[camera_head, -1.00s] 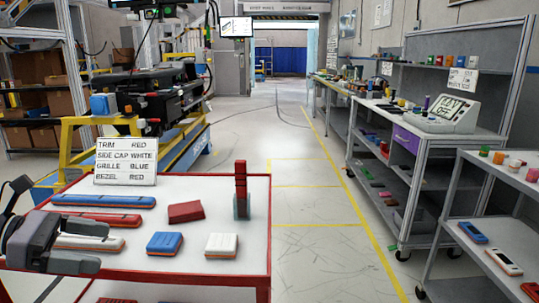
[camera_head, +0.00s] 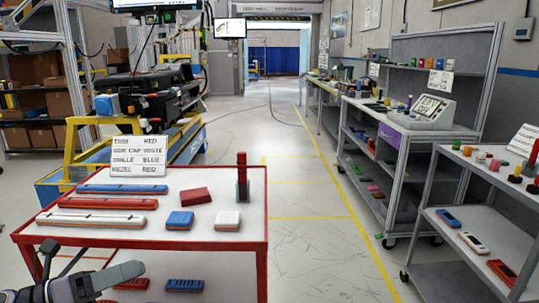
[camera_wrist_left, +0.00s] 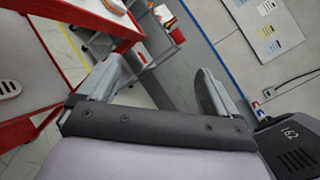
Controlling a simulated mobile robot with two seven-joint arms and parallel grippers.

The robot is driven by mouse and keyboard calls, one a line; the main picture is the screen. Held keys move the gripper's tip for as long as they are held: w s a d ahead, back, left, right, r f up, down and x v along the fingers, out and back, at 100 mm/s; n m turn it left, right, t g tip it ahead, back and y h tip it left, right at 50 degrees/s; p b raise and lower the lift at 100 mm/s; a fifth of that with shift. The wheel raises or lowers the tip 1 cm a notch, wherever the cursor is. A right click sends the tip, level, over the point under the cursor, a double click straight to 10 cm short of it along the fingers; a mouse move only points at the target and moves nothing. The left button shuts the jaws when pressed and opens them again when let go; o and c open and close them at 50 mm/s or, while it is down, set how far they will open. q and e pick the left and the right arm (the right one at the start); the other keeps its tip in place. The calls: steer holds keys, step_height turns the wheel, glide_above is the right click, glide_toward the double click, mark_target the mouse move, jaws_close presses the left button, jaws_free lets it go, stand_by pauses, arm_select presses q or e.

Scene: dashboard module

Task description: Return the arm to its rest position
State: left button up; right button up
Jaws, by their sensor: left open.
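My left gripper (camera_head: 118,284) is at the lower left of the head view, in front of and below the top of the red-framed table (camera_head: 215,203). In the left wrist view its two fingers (camera_wrist_left: 160,82) stand wide apart with nothing between them. The red table edge shows beyond the fingers at the upper left of that view. My right gripper is in neither view.
The table holds long trim bars (camera_head: 108,204), a red block (camera_head: 196,196), a blue block (camera_head: 180,220), a white block (camera_head: 228,220) and a sign (camera_head: 139,157). Its lower shelf holds more parts. Shelving carts stand at the right; the floor between (camera_head: 310,230) is clear.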

arm_select(q)
steer(key=s+d+f+m+y+p, duration=0.3)
steer(key=s+f+m+y, duration=0.3)
steer(key=m, duration=1.1)
steer(key=s+d+f+m+y+p, duration=0.3)
steer(key=s+f+m+y, duration=0.4)
steer(key=s+f+m, duration=0.5)
step_height(320, 180, down, 4)
steer(key=d+m, duration=0.1)
steer(key=m, duration=0.5)
steer(key=shift+r+y+p, duration=0.15)
steer(key=shift+y+p, duration=0.15)
steer(key=shift+p, duration=0.1)
